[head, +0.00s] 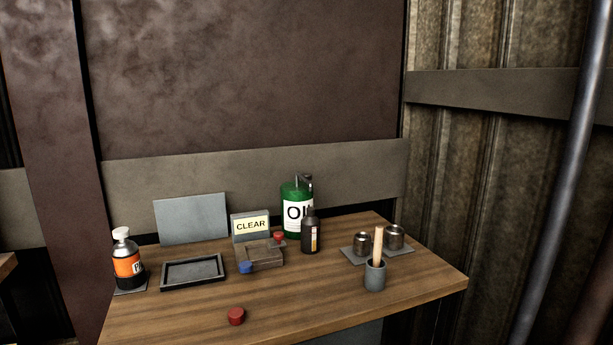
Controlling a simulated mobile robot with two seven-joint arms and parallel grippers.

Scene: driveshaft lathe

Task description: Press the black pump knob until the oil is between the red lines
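A green oil container (289,193) with a white label stands upright at the back of the wooden table. A dark fitting (307,179) shows at its top; I cannot tell if this is the pump knob. A dark bottle (309,238) with a narrow neck stands in front of it, overlapping its right side. A pale strip with some colour is on the bottle's front, too small to read. I cannot make out an oil level or red lines. Neither of my grippers is in view.
The wooden table (330,300) also holds a "CLEAR" sign (251,226), a small block (262,257) with red and blue knobs, a black tray (192,271), an orange bottle (127,265), a loose red cap (236,316) and a grey cup (374,277). The front middle is mostly free.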

